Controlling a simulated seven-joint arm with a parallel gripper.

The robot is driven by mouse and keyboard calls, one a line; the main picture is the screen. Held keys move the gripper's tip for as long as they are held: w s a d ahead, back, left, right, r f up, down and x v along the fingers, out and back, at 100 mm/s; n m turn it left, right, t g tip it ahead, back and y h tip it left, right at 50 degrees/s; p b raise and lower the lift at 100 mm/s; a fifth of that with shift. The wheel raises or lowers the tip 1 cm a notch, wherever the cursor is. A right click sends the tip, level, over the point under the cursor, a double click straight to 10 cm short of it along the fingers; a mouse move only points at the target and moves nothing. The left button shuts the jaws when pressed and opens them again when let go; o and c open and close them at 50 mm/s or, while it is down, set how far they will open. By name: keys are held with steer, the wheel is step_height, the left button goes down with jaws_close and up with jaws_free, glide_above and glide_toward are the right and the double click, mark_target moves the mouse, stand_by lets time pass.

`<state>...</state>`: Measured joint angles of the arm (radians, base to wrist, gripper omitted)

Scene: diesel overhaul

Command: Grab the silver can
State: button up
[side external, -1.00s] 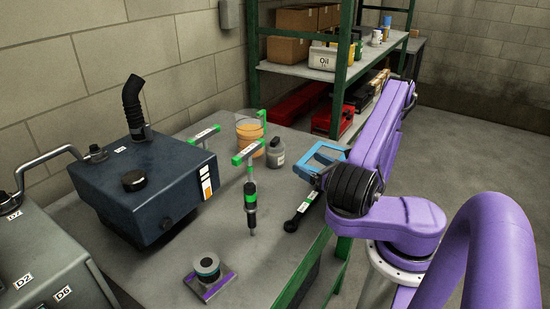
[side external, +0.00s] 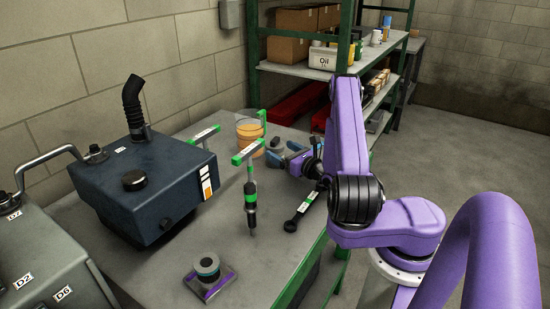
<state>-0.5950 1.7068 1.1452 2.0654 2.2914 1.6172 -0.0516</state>
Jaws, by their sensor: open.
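The silver can (side external: 275,145), small and grey with a darker cap, stands on the workbench (side external: 240,275) just in front of the orange container. My gripper (side external: 282,154), with blue fingers, is open and low at the can, on its right side. The fingers overlap the can's lower part in this view and hide much of it. I cannot tell whether the can is between the fingers or whether they touch it.
The orange container (side external: 248,134) is close behind the can. A green-handled T-shaped tool (side external: 250,195) stands upright to the left. A dark blue machine (side external: 140,190) fills the left. The front bench is mostly clear.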

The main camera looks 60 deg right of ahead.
mark_target(272, 147)
steer(key=shift+x, duration=2.75)
steer(key=shift+f, duration=0.15)
steer(key=c, duration=1.2)
